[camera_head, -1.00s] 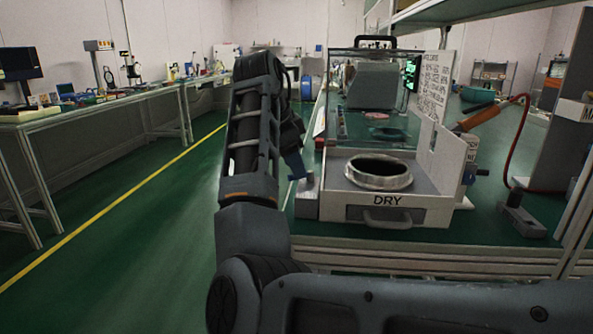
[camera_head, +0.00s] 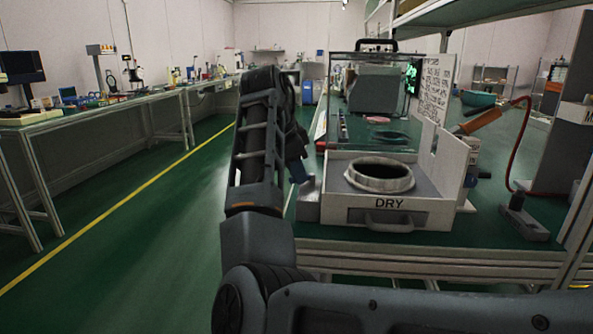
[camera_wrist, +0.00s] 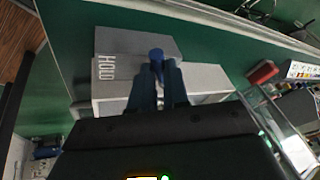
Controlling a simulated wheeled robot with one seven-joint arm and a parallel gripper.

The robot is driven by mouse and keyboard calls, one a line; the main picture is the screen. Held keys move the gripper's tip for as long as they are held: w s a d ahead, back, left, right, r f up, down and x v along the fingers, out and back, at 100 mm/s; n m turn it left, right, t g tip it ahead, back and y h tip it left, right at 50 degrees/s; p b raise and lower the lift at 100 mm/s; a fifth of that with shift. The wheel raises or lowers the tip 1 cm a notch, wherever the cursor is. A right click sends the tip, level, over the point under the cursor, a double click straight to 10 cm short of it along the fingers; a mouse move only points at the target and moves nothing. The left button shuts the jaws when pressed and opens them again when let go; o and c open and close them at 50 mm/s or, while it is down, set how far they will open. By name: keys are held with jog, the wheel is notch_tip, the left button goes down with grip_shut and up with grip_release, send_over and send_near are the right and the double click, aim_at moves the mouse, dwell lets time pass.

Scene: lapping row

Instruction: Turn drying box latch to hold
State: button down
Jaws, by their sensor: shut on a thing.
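The drying box (camera_head: 338,213), marked DRY on its front, stands on the green bench with a round metal-rimmed opening on top. A grey latch block (camera_head: 307,208) sits at its left side. In the wrist view the block (camera_wrist: 130,42) carries the word HOLD at its left end. The latch's blue knob (camera_wrist: 156,53) stands up between the fingertips. My gripper (camera_wrist: 160,72) is shut on this latch knob; in the head view the gripper (camera_head: 299,170) is at the box's left edge, partly hidden by my arm. The fingers hide the lower part of the latch.
A clear-fronted cabinet (camera_head: 375,62) stands behind the drying box. A white side panel (camera_head: 450,158) rises at its right. An orange-handled tool (camera_head: 482,121) with a red hose is further right. The floor aisle (camera_head: 150,235) at left is clear.

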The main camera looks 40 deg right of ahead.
jog(key=shift+s+r+p, duration=0.1)
jog(key=shift+p, duration=0.45)
jog(key=n+p, duration=0.1)
jog(key=n+t+p, duration=0.1)
jog(key=p, duration=0.1)
jog(key=shift+s+r, duration=0.2)
jog(key=shift+s, duration=0.15)
jog(key=n+p, duration=0.2)
jog(key=s+n+t+p, duration=0.1)
jog(key=p, duration=0.2)
jog(key=shift+s+n+y, duration=0.2)
jog(key=shift+n+y, duration=0.2)
jog(key=n+t+p, duration=0.1)
jog(key=n+p, duration=0.1)
jog(key=p, duration=0.1)
jog(key=s+n+y+p, duration=0.1)
jog(key=n+p, duration=0.1)
jog(key=p, duration=0.1)
jog(key=shift+s+d+t, duration=0.15)
jog(key=shift+d+t, duration=0.2)
jog(key=shift+t, duration=0.05)
jog(key=n+p, duration=0.1)
jog(key=n+y+p, duration=0.1)
jog(key=shift+s+d+f+p, duration=0.2)
jog(key=shift+f+p, duration=0.05)
jog(key=shift+p, duration=0.15)
jog(key=shift+f, duration=0.1)
jog(key=c, duration=1.1)
grip_release()
jog(key=shift+s+d, duration=0.1)
